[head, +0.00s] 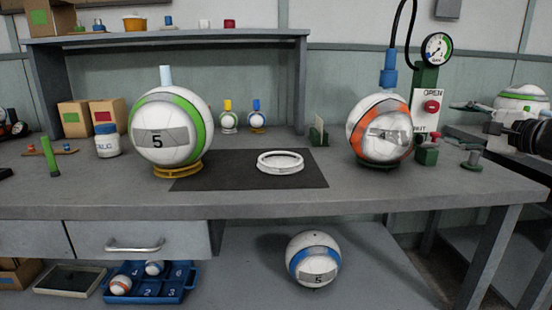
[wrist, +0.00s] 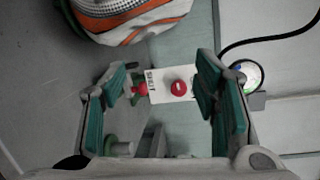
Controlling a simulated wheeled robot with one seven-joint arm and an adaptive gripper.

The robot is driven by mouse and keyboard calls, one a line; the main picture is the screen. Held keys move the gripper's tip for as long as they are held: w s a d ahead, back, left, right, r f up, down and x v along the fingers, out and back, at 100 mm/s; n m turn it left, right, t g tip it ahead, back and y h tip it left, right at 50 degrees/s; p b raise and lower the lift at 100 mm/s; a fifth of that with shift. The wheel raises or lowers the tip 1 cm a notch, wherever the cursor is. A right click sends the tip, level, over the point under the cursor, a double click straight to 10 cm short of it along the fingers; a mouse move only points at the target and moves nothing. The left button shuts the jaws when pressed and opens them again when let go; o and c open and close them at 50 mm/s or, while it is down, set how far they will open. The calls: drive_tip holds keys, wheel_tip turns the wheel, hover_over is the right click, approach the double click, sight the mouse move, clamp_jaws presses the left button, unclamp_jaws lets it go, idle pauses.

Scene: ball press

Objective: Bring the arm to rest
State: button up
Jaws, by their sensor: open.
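My gripper (head: 462,122) is at the right of the head view, beside the bench's right end, with its fingers toward the control panel (head: 430,106). In the wrist view my gripper (wrist: 163,78) has its teal-padded fingers spread apart with nothing held between them. The panel (wrist: 162,86) with its red button (wrist: 180,87) shows beyond the gap. The orange-striped ball (head: 379,131) sits on a dark green ring stand left of the panel, under a blue hose fitting (head: 389,77).
A pressure gauge (head: 437,49) tops the post. A blue-striped ball (head: 313,259) is below the bench.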

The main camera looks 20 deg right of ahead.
drive_tip(key=s+a+f+n+g+y, duration=0.1)
drive_tip(key=a+f+n+g+y, duration=0.2)
drive_tip(key=a, duration=1.1)
drive_tip(key=a+n+g+y, duration=0.4)
drive_tip(key=a+n, duration=0.1)
drive_tip(key=a, duration=1)
drive_tip(key=s+a+f+n+g, duration=0.5)
drive_tip(key=s+a, duration=0.6)
drive_tip(key=a, duration=0.1)
drive_tip(key=s+d+f+n+g+h, duration=0.1)
drive_tip(key=s+f+n+g+h, duration=0.25)
drive_tip(key=s, duration=0.55)
drive_tip(key=s+d+f+n+g+h, duration=0.1)
drive_tip(key=s+f+n+h, duration=0.25)
drive_tip(key=s+f, duration=0.45)
wheel_tip(320, 180, up, 39)
drive_tip(key=s+t+p, duration=0.1)
drive_tip(key=t+p, duration=0.2)
drive_tip(key=p, duration=3.2)
drive_tip(key=shift+s+t, duration=0.35)
drive_tip(key=shift+d, duration=0.1)
